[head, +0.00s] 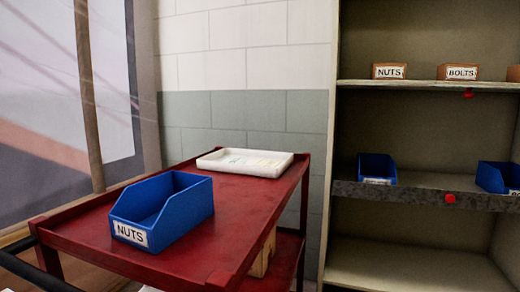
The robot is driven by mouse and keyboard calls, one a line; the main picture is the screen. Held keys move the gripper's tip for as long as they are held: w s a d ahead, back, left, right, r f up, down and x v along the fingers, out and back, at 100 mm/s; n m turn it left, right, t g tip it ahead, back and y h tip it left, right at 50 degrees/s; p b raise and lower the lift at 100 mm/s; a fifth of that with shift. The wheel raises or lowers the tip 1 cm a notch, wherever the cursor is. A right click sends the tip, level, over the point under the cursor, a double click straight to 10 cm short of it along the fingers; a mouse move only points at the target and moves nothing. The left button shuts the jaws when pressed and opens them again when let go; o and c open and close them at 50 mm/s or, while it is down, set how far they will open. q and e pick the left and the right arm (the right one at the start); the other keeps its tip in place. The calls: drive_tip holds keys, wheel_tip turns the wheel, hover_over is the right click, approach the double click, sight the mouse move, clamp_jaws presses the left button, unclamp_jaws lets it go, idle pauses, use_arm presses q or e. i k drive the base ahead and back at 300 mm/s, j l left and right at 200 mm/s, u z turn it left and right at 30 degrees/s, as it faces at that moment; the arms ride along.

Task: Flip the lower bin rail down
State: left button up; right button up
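A dark speckled rail (412,194) runs along the front edge of the lower bin shelf at the right of the head view. A red knob (450,198) sits on its front face. A blue bin (377,168) stands behind the rail at its left part, and a second blue bin (496,177) is cut off by the right edge. The rail partly covers the front of the left bin's label. I cannot tell whether the rail hinges or slides. Neither of my grippers is in view.
A red cart (245,205) carries a blue NUTS bin (165,210) and a white tray (244,162); it stands left of the shelf unit. The upper shelf (420,84) holds small NUTS (389,71) and BOLTS (458,72) boxes, with another red knob (468,93) below.

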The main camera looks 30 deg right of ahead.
sight(505, 204)
drive_tip(key=z, duration=1.65)
